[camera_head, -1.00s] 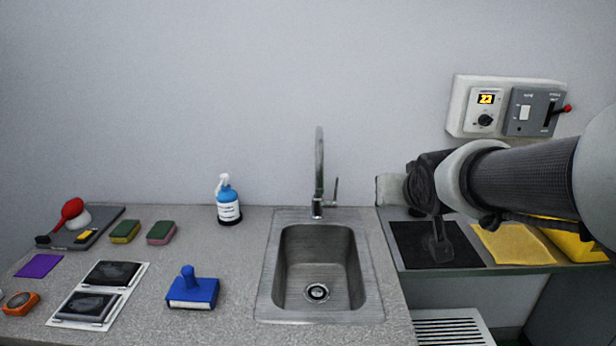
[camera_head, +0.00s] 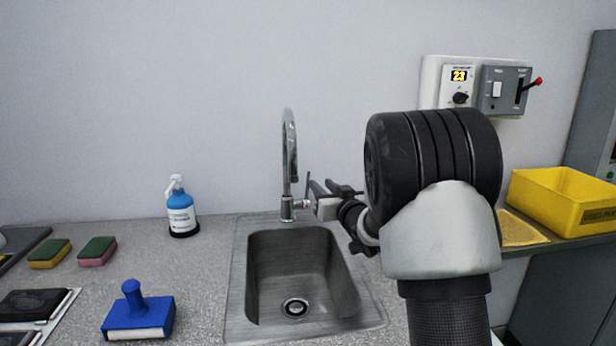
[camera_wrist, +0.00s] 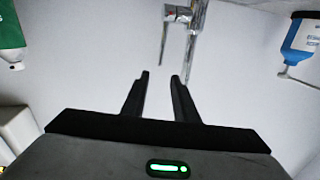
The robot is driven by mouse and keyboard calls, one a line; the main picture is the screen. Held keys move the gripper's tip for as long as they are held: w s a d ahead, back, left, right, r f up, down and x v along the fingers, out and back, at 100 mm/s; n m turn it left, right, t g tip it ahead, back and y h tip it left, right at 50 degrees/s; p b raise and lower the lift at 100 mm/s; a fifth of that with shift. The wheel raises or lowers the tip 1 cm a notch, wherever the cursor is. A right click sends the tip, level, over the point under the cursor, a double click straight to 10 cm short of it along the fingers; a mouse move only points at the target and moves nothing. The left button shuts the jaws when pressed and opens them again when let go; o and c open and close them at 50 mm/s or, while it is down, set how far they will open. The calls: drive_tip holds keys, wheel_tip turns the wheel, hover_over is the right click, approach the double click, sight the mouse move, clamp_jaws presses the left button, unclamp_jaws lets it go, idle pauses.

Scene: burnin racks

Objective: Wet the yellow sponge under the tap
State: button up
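The yellow sponge (camera_head: 48,257) has a green top and lies on the counter at the left in the head view. The metal tap (camera_head: 290,160) stands behind the sink (camera_head: 236,300); no water is seen running. The tap also shows in the wrist view (camera_wrist: 194,40), inverted. My gripper (camera_wrist: 160,76) is open, with nothing between its fingers. In the head view my gripper (camera_head: 318,190) is just right of the tap, by its lever; whether it touches the lever cannot be told.
A pink sponge with a green top (camera_head: 97,252) lies beside the yellow one. A blue bottle (camera_head: 180,215) and a blue stamp-like block (camera_head: 138,315) stand left of the sink. A yellow bin (camera_head: 560,205), a yellow cloth (camera_head: 520,230) and a wall control panel (camera_head: 475,87) are at right.

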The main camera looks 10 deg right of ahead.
sight(309, 174)
drive_tip(key=w, duration=0.3)
drive_tip(key=w+a, duration=0.1)
drive_tip(key=w, duration=0.3)
drive_tip(key=w+a+b, duration=0.1)
drive_tip(key=w, duration=0.3)
drive_tip(key=shift+w+a, duration=0.15)
drive_tip(key=shift+w, duration=0.1)
drive_tip(key=shift+c, duration=0.4)
clamp_jaws()
idle(0.4)
